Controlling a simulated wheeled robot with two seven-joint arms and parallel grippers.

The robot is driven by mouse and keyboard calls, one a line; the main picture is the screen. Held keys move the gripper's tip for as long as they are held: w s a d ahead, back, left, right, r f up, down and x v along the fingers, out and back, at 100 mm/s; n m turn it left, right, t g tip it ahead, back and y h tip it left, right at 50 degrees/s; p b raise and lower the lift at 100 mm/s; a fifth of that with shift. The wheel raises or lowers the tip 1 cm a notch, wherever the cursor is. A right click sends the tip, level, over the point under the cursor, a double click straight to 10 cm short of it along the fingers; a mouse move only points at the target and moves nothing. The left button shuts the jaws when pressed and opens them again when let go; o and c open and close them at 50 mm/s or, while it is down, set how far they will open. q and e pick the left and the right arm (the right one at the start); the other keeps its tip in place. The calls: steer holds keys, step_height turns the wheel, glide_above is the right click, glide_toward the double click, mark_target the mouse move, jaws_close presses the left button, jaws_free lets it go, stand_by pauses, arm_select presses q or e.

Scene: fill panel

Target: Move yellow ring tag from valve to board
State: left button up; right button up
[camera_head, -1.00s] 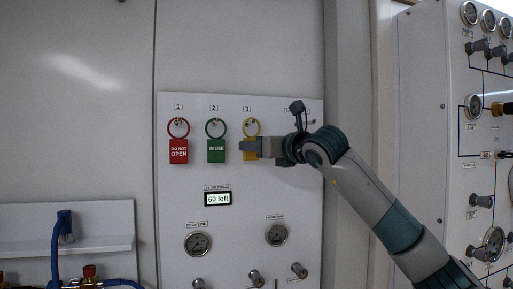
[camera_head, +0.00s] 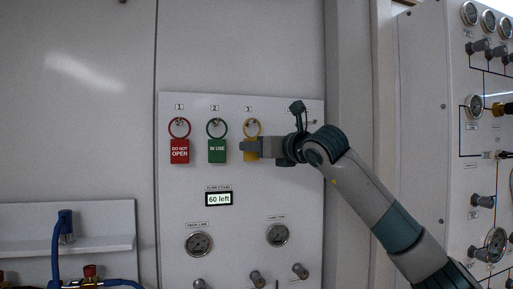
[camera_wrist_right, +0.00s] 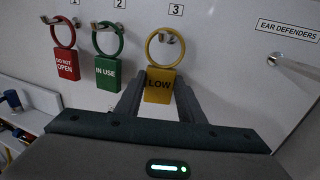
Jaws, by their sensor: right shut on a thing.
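The yellow ring tag (camera_head: 251,128) is at the hook under number 3 on the white board, its ring around or in front of the hook. In the right wrist view the tag (camera_wrist_right: 160,85) reads LOW and its ring encircles the hook's end. My right gripper (camera_head: 247,147) is shut on the tag's lower plate, with a finger on each side of it (camera_wrist_right: 159,92). The valve is not clearly identifiable in these views. My left gripper is not in view.
A red DO NOT OPEN tag (camera_head: 179,150) and a green IN USE tag (camera_head: 217,150) hang on hooks 1 and 2 to the left. An empty hook (camera_wrist_right: 290,62) labelled EAR DEFENDERS is to the right. Gauges (camera_head: 198,244) and knobs sit lower on the board.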

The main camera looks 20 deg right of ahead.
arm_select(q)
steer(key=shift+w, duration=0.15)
arm_select(e)
steer(key=o, duration=1.1)
arm_select(q)
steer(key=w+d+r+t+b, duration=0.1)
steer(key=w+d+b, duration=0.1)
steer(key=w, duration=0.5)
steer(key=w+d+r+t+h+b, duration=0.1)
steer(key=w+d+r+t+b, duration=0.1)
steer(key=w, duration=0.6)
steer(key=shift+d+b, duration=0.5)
steer(key=shift+b, duration=0.85)
arm_select(e)
steer(key=v, duration=1.7)
steer(key=shift+s, duration=0.2)
steer(key=shift+d, duration=0.1)
